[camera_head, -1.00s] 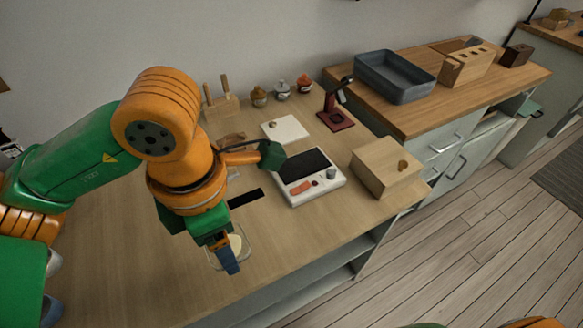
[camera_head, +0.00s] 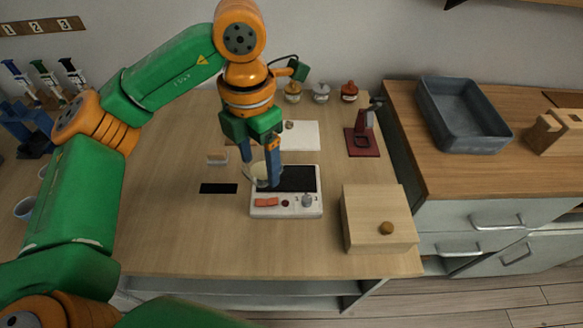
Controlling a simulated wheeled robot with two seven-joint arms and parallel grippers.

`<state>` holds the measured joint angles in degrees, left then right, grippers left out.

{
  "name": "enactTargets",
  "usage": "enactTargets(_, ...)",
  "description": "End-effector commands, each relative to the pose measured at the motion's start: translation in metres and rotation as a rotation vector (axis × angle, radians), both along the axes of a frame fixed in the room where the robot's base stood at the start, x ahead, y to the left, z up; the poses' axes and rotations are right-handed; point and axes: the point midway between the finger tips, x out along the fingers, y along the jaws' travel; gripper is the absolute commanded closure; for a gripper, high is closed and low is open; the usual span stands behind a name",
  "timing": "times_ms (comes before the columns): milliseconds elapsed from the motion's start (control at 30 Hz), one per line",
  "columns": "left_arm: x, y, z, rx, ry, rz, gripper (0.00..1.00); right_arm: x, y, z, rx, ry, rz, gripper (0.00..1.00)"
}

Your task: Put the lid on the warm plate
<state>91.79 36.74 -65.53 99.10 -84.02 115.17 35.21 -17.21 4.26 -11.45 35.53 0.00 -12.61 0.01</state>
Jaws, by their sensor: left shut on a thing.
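The warm plate (camera_head: 316,203) looks like a white unit with a dark top and front controls, standing mid-table. My left gripper (camera_head: 260,178) points down at its left edge. The gripper is shut on a small, pale, glassy round thing (camera_head: 261,172), which may be the lid. Its lower part overlaps the plate's left side in the picture; I cannot tell whether it touches. The fingers partly hide it and the dark top. My right gripper is not in view.
Behind the plate lies a white square board (camera_head: 305,136). A red stand (camera_head: 363,142) and a wooden box with a knob (camera_head: 370,215) are to the right. Several small jars (camera_head: 321,92) line the wall. A black strip (camera_head: 218,188) lies left. The front-left table is clear.

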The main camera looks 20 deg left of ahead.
Motion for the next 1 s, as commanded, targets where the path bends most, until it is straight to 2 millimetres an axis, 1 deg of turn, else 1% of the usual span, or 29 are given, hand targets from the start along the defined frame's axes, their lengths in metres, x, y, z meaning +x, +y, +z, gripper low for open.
enactTargets(33,0.015,-0.007,-0.006,-0.005,0.008,0.0,0.77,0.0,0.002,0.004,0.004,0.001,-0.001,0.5)
enactTargets(67,0.022,-0.009,-0.014,-0.003,0.01,-0.001,0.77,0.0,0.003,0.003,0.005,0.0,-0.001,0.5)
enactTargets(100,0.03,-0.011,-0.027,-0.003,0.01,-0.002,0.77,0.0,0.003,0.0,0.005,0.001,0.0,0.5)
enactTargets(200,0.048,-0.015,-0.044,-0.001,0.005,-0.002,0.77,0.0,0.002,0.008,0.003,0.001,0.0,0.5)
enactTargets(367,0.064,-0.019,-0.064,0.001,0.003,-0.001,0.77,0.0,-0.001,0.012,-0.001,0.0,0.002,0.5)
enactTargets(500,0.065,-0.019,-0.089,0.001,0.002,-0.003,0.77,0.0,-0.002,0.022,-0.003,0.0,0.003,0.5)
enactTargets(567,0.065,-0.019,-0.096,0.0,0.001,-0.003,0.77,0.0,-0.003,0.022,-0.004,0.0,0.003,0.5)
enactTargets(767,0.066,-0.019,-0.098,-0.001,-0.002,-0.003,0.77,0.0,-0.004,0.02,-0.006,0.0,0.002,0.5)
enactTargets(900,0.065,-0.019,-0.102,-0.001,-0.002,-0.003,0.77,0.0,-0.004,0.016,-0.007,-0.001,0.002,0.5)
enactTargets(933,0.065,-0.019,-0.101,-0.001,-0.002,-0.003,0.21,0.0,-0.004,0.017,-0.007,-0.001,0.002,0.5)
enactTargets(967,0.065,-0.019,-0.101,-0.001,-0.002,-0.003,0.13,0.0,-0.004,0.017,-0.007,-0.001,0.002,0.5)
enactTargets(1000,0.065,-0.019,-0.101,-0.001,-0.002,-0.003,0.02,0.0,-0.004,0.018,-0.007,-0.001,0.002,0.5)
